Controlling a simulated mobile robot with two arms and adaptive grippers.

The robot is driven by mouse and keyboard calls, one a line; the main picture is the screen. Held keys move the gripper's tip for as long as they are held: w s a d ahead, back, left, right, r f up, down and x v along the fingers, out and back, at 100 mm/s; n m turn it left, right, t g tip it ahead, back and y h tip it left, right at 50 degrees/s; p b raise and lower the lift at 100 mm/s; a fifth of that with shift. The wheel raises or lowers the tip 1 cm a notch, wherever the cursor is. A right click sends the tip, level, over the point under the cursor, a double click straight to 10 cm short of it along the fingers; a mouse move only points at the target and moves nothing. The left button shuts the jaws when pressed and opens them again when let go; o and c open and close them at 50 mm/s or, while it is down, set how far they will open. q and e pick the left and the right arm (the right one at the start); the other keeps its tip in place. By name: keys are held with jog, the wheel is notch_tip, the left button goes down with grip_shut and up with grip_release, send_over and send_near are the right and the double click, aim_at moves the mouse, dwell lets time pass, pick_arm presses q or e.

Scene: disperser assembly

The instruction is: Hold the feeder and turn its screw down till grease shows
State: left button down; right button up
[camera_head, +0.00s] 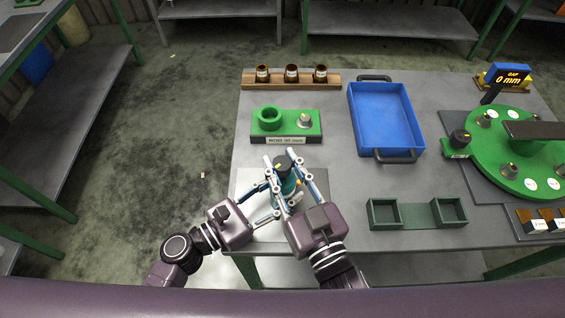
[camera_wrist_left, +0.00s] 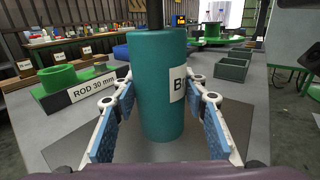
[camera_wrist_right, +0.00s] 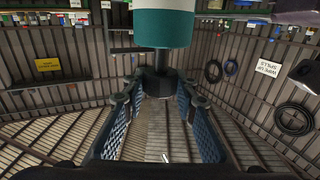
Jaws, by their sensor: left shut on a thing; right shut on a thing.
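The feeder (camera_head: 288,187) is an upright teal cylinder with a white label, and it also shows in the left wrist view (camera_wrist_left: 155,85). My left gripper (camera_wrist_left: 157,98) is shut on its body, one blue-padded finger on each side. The feeder's screw has a black top (camera_head: 282,162), and in the right wrist view its dark knob (camera_wrist_right: 159,84) sits between the fingertips. My right gripper (camera_wrist_right: 160,92) is shut on this knob, above the left gripper. No grease is visible. The feeder's lower end is hidden by my fingers in the head view.
A green holder (camera_head: 290,126) labelled for a rod stands behind the grippers. Beyond it is a wooden rack (camera_head: 247,83) with several brown bottles. A blue tray (camera_head: 385,118), a dark green two-pocket holder (camera_head: 417,214) and a green turntable (camera_head: 480,165) stand to the right.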

jog(key=shift+r, duration=0.2)
jog(key=o, duration=1.2)
jog(key=shift+f, duration=0.15)
jog(key=shift+s+d+f, duration=0.1)
jog(key=shift+s+d, duration=0.15)
jog(key=shift+s, duration=0.2)
jog(key=v, duration=1.1)
